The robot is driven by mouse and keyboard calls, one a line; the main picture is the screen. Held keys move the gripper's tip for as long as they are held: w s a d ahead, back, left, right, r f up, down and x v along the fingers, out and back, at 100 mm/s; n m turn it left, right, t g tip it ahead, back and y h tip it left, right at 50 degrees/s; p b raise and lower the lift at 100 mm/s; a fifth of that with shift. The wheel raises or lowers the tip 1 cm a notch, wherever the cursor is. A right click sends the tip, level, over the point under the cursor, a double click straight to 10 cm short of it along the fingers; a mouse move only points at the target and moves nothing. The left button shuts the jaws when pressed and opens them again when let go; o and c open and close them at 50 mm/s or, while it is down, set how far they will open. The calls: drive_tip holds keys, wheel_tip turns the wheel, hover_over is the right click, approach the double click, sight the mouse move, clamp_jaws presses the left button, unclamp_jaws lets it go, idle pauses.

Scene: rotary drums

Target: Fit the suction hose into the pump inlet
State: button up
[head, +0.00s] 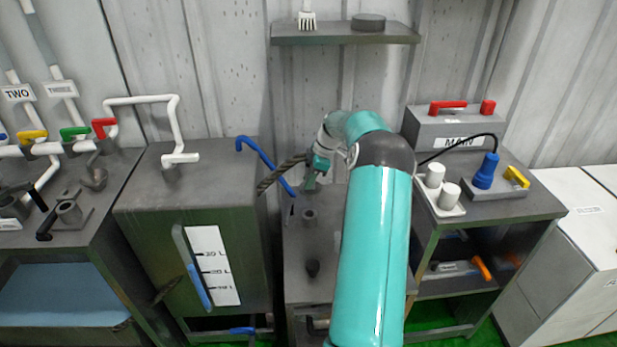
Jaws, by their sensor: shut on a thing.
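My gripper (309,172), at the end of my teal arm, is shut on a dark ribbed hose (279,175) above the middle bench. The hose sticks out to the left of the jaws and slopes down to its free end. Its other end is hidden by the gripper. Below the gripper, a short grey upright stub (308,216) stands on the bench top, apart from the hose. A darker fitting (313,267) stands nearer the front. I cannot tell which of these is the pump inlet. My arm covers the right part of the bench.
A shelf (345,39) hangs above. At right, a bench (500,208) carries white sockets, a blue plug (486,172) and a box marked MAIN (440,132).

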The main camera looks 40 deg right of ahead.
drive_tip(key=shift+w+a+f, duration=0.1)
drive_tip(key=shift+w, duration=0.1)
drive_tip(key=shift+s, duration=0.15)
drive_tip(key=shift+f, duration=2.85)
drive_tip(key=shift+f, duration=2.6)
drive_tip(key=o, duration=1.2)
drive_tip(key=shift+c, duration=0.2)
